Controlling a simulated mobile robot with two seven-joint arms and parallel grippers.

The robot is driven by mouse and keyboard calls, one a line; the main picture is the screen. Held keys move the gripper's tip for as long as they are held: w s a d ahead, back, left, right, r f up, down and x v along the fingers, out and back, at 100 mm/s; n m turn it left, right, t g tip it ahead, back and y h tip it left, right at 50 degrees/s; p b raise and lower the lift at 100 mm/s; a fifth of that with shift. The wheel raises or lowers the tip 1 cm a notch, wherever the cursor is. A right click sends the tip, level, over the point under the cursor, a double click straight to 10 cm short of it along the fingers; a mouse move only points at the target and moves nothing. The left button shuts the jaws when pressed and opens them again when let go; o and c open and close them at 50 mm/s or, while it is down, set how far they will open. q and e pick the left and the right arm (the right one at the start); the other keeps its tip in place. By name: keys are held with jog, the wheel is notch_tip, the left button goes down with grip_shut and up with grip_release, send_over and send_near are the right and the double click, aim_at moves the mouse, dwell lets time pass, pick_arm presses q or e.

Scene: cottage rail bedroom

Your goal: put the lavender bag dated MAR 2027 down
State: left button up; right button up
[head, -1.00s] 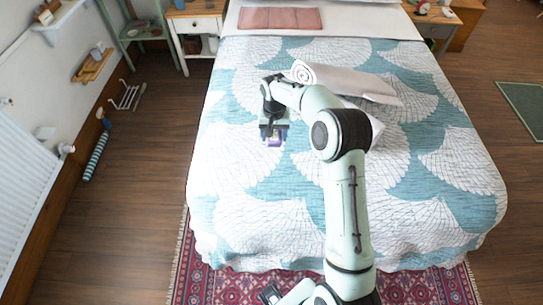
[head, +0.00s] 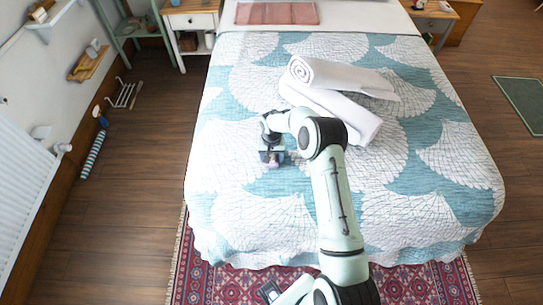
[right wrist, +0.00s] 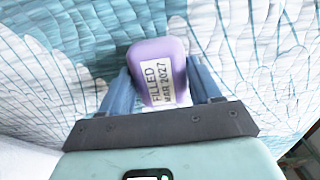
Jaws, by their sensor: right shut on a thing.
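The lavender bag (right wrist: 154,53) is a small purple, rounded block in the right wrist view. Its white label reads FILLED MAR 2027. It sits between the blue fingers of my right gripper (head: 272,156), which is shut on it. In the head view the gripper points down over the left part of the bed (head: 240,220), low by the quilt. The bag shows there only as a small lavender patch, mostly covered by the gripper. I cannot tell whether it touches the quilt. No left gripper fingers can be made out.
White rolled towels (head: 338,76) lie on the bed, beyond and right of the gripper. A folded pink cloth (head: 277,13) lies at the far end. The quilt around the gripper is clear. A white nightstand (head: 193,20) stands at the far left.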

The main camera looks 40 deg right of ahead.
jog(key=shift+f, duration=0.1)
jog(key=o, duration=1)
jog(key=shift+o, duration=0.2)
